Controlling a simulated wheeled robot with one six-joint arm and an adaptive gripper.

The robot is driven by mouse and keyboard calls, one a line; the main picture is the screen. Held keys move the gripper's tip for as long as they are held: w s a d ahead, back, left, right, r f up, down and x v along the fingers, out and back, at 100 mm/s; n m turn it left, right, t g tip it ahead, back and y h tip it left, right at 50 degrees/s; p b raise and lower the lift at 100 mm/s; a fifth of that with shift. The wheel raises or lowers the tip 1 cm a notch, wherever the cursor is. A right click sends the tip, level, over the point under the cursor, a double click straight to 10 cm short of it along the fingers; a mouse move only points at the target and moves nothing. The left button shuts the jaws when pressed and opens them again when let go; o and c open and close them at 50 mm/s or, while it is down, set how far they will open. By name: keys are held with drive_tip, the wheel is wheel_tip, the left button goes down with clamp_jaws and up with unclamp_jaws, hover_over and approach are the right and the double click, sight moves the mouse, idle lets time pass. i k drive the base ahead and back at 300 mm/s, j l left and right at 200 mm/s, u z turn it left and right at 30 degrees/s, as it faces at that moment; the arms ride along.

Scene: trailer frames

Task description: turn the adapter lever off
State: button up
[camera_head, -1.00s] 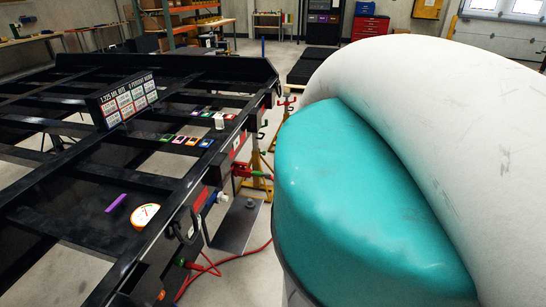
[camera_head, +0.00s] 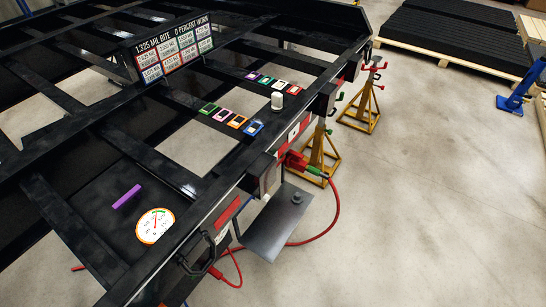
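A red fitting (camera_head: 294,160) with a green end part (camera_head: 314,170) sticks out from the right side of the black trailer frame (camera_head: 216,192). A red hose (camera_head: 336,205) runs near it, down to the floor. This looks like the adapter. Its lever is too small to tell apart or to read its position. My gripper is not in view.
Yellow jack stands (camera_head: 318,158) (camera_head: 364,110) stand beside the frame. A dark plate (camera_head: 268,222) juts out below the fitting.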

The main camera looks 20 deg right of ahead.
sight(298, 156)
drive_tip(key=z, duration=0.25)
drive_tip(key=i+j, duration=0.2)
drive_tip(key=i, duration=0.2)
drive_tip(key=i+j, duration=0.2)
drive_tip(key=i, duration=0.15)
drive_tip(key=i+j, duration=0.2)
drive_tip(key=i, duration=0.2)
drive_tip(key=k+u, duration=0.05)
